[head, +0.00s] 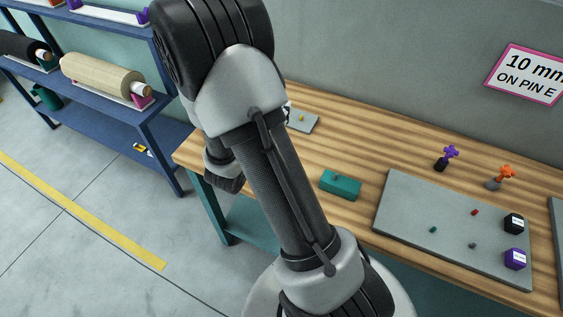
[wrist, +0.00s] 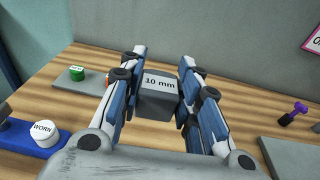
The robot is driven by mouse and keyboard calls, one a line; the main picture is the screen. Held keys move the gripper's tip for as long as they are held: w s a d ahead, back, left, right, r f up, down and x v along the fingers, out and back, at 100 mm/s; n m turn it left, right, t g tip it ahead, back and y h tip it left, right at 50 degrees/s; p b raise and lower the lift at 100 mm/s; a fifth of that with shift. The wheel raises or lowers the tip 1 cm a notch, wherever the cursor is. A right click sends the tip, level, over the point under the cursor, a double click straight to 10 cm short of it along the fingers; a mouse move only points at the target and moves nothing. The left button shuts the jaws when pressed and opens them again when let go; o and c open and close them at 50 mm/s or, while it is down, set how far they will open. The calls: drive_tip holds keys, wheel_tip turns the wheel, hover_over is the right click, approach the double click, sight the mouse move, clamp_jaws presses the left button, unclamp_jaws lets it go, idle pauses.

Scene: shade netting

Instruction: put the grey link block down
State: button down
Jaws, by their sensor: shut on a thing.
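In the wrist view, my gripper (wrist: 163,64) is shut on the grey link block (wrist: 158,102), which has "10 mm" printed on its light top face. The block sits between the two fingers, over the wooden table. I cannot tell whether its underside touches the table. In the head view my own arm hides the gripper and nearly all of the block. A grey board (head: 397,205) with several small pins lies on the table's right side. A wall sign (head: 526,75) reads "10 mm ON PIN E".
A black block (head: 513,223) and a purple block (head: 515,259) are at the board's right side. A small grey plate (head: 305,121) lies farther back. Blue shelving (head: 95,107) stands left.

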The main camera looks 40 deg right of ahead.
drive_tip(key=shift+s+d+f+m+g, duration=0.15)
drive_tip(key=shift+s+d+g, duration=0.1)
drive_tip(key=shift+d, duration=0.25)
drive_tip(key=shift+s+d+f+m+g, duration=0.15)
drive_tip(key=shift+s+d, duration=0.05)
drive_tip(key=shift+d, duration=0.25)
wheel_tip(320, 180, down, 14)
drive_tip(key=b, duration=0.5)
drive_tip(key=shift+w, duration=0.1)
drive_tip(key=shift+h, duration=0.3)
drive_tip(key=shift+a+f+b, duration=0.1)
drive_tip(key=shift+f+b, duration=0.85)
drive_tip(key=shift+f, duration=1.45)
drive_tip(key=shift+f, duration=0.15)
drive_tip(key=c, duration=1.2)
unclamp_jaws()
